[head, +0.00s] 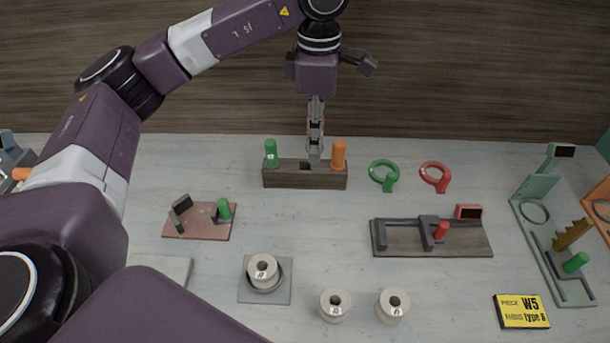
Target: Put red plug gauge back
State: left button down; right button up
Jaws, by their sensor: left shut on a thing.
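A dark wooden rack (283,180) stands near the back of the table. A green-handled plug gauge (271,153) stands upright at its left end and an orange-handled one (339,154) at its right end. My left gripper (314,156) points down at the rack between them, closer to the orange one. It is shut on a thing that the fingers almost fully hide. I take this to be the red plug gauge, but no red handle shows clearly. I cannot tell whether it touches the rack. My right gripper is not in view.
Right of the rack stand a green ring (388,187) and a red ring (443,185). A caliper-like gauge on a board (405,247) lies in front of them. A small red fixture (198,231) is at left. Pale spools (335,305) stand in front, with a yellow-black box (521,311) at right.

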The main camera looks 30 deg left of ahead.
pick_arm(q)
jog(key=n, duration=0.1)
jog(key=w+n, duration=0.1)
jog(key=n, duration=0.2)
jog(key=shift+w+a+r, duration=0.25)
jog(key=shift+w+a, duration=0.05)
jog(key=shift+a, duration=0.05)
jog(key=w+a+r+n+b, duration=0.1)
jog(key=w+a+r+n, duration=0.2)
jog(key=n, duration=1.2)
jog(key=w+a+r+n+b, duration=0.1)
jog(key=w+a+n+b, duration=0.2)
jog(key=n, duration=1.2)
notch_tip(320, 180, down, 20)
jog(key=w+p, duration=0.1)
jog(key=shift+w+a+n+p, duration=0.2)
jog(key=shift+n+p, duration=0.1)
jog(key=shift+p, duration=0.1)
